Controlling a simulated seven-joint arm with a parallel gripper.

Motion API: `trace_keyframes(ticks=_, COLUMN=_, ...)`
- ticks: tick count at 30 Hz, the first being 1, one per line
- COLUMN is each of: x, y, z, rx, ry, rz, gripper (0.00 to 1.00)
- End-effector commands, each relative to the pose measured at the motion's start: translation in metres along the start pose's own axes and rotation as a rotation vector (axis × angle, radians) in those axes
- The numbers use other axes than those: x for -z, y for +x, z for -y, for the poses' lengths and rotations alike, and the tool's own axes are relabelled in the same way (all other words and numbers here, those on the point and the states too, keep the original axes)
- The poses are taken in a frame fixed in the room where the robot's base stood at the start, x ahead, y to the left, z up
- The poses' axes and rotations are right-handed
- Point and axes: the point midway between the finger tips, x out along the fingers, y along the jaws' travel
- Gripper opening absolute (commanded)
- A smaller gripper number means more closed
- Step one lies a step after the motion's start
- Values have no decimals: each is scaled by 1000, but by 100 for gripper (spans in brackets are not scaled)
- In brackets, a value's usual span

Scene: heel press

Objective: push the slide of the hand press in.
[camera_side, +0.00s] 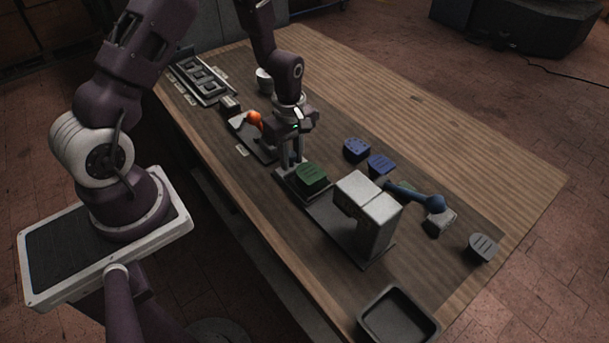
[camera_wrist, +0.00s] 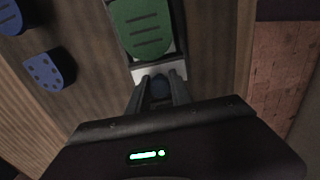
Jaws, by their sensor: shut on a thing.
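The hand press (camera_side: 375,222) has a pale grey block body on a dark base and a blue lever (camera_side: 412,194) reaching to the right. Its slide (camera_side: 289,182) sticks out at the left of the body, with a green heel piece (camera_side: 312,176) lying on it, clear of the block. In the wrist view the slide's pale end (camera_wrist: 143,73) and the green heel piece (camera_wrist: 142,25) are straight ahead. My gripper (camera_side: 291,161) is at the slide's outer end.
Two blue heel pieces (camera_side: 357,150) (camera_side: 381,165) lie behind the slide. A grey heel piece (camera_side: 483,247) lies at the right, and an empty black tray (camera_side: 398,317) at the front. An orange object (camera_side: 254,119) is left of my gripper. The table's far side is clear.

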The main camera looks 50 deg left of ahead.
Motion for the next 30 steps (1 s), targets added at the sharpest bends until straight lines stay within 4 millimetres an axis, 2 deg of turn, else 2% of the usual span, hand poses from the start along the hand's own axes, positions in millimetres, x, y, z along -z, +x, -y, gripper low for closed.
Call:
trace_keyframes(ticks=7, x=-2, y=0, z=0, rx=-1, ry=1, rz=0, gripper=0)
trace_keyframes(ticks=30, x=-57, y=0, z=-1, rx=-2, ry=2, rz=0, gripper=0)
